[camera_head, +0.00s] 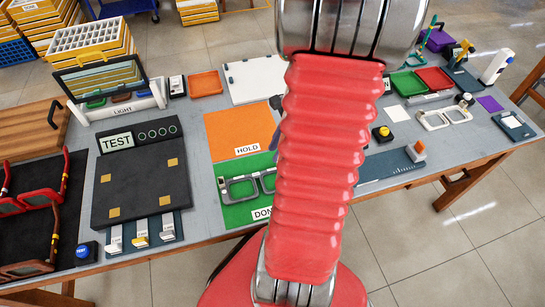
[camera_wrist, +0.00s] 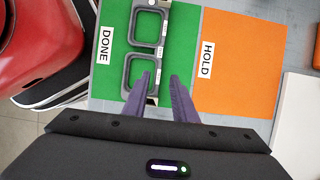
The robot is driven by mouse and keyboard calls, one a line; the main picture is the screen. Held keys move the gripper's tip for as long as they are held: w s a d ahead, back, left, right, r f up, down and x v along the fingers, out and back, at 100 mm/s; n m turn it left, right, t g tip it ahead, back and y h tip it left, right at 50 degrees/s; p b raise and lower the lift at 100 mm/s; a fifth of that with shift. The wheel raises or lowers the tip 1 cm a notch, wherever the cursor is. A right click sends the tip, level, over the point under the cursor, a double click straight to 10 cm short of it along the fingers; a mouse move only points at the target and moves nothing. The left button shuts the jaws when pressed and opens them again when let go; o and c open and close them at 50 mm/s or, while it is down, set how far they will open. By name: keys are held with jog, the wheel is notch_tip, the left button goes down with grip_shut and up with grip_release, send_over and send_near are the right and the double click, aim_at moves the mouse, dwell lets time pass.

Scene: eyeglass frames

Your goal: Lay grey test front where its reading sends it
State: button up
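The grey test front (camera_head: 241,189) lies on the green DONE mat (camera_head: 236,216). In the wrist view the grey front (camera_wrist: 128,58) lies on the DONE mat (camera_wrist: 110,75), its two lens openings one above the other. My gripper (camera_wrist: 161,75) is over the front's lower right edge, with its two purple fingers apart. The left finger overlaps the lower lens opening and the right one is beside the front, over green. In the head view my red arm hides most of the gripper and the front's right part.
The orange HOLD mat (camera_head: 235,126) adjoins DONE and is bare where visible. The dark TEST station (camera_head: 140,180) stands left, its pad without a front and several round indicators beside its label. A red front (camera_head: 38,198) lies on a black mat at far left. A white sheet (camera_head: 255,80) lies behind HOLD.

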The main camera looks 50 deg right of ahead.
jog(key=v, duration=0.3)
jog(key=shift+d+r, duration=0.1)
jog(key=shift+r, duration=0.25)
dwell(0.5)
jog(key=w+a+r+n+h, duration=0.1)
jog(key=w+a+r+n, duration=0.2)
jog(key=a+r+n, duration=0.3)
jog(key=w+a+r+n+h, duration=0.2)
jog(key=w+a+r+n, duration=0.1)
jog(key=a+n, duration=0.35)
jog(key=s+a+r+n+t, duration=0.1)
jog(key=a+r+n, duration=0.3)
jog(key=a+n, duration=0.2)
jog(key=s+a+r+n+t, duration=0.1)
jog(key=a+r+n, duration=0.3)
jog(key=a, duration=0.5)
jog(key=shift+s+a+r+n+t+h, duration=0.2)
jog(key=shift+n+t+h, duration=0.25)
jog(key=shift+n, duration=0.8)
